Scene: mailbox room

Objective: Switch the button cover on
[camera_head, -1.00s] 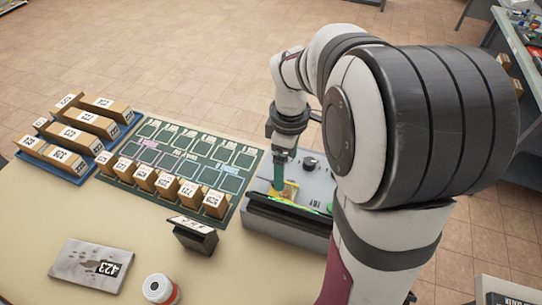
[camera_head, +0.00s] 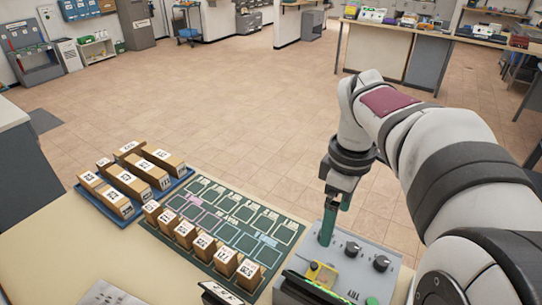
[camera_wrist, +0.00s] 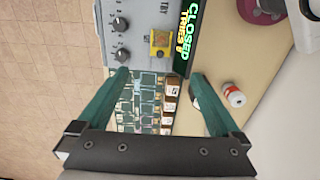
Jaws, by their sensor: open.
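The yellow button cover (camera_head: 322,273) sits on the top face of a grey control box (camera_head: 345,287). It also shows in the wrist view (camera_wrist: 160,43), just beyond my fingertips. I cannot tell whether it is lifted or lowered. My gripper (camera_head: 327,240) has teal fingers pointing down over the box, behind the cover and apart from it. In the wrist view my gripper (camera_wrist: 160,75) is open, with nothing between its fingers. A dark display (camera_wrist: 187,35) on the box reads "CLOSED" in green, with a partly cut-off second line.
Dark knobs (camera_head: 352,249) stand on the box near my gripper. A green sorting board (camera_head: 222,226) with several small parcels (camera_head: 203,247) lies left of the box. A blue tray (camera_head: 129,214) of parcels is farther left. A red-and-white can (camera_wrist: 233,94) stands on the table.

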